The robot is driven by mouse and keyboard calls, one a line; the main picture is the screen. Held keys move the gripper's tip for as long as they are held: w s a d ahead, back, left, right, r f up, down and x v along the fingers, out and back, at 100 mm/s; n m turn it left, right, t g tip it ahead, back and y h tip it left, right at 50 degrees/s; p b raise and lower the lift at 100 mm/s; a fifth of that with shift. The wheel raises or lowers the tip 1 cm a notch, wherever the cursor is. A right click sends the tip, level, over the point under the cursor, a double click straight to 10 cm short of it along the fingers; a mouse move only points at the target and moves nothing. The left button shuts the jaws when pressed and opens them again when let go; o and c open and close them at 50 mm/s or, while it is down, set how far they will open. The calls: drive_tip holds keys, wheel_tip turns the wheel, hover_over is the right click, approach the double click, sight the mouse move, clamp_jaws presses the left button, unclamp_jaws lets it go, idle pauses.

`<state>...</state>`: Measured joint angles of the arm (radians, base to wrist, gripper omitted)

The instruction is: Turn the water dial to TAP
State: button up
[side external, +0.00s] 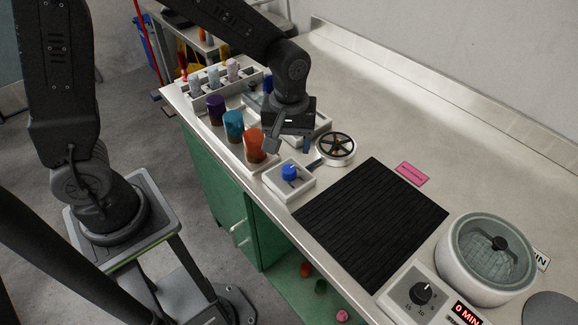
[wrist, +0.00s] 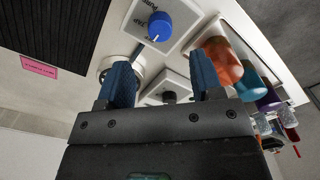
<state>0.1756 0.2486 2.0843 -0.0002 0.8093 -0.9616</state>
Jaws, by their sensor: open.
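A blue dial (side external: 289,171) sits on a small white box (side external: 302,186) near the front edge of the counter. In the wrist view the dial (wrist: 159,26) has small lettering beside it that seems to read PURE and TAP; its exact setting is too small to tell. My gripper (side external: 288,146) is open and empty, above the counter and just behind the dial in the side view. In the wrist view its two blue fingers (wrist: 160,72) are spread apart, and the dial lies beyond their tips, untouched.
A tray with purple, teal and orange cups (side external: 255,146) stands left of the dial. A round spoked wheel (side external: 336,146) is close on the right. A black ribbed mat (side external: 375,220), pink label (side external: 411,174), timer box (side external: 408,303) and round lidded vessel (side external: 487,258) lie farther right.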

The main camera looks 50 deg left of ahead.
sight(289, 169)
wheel_tip(289, 169, down, 8)
idle(0.5)
drive_tip(key=c, duration=0.9)
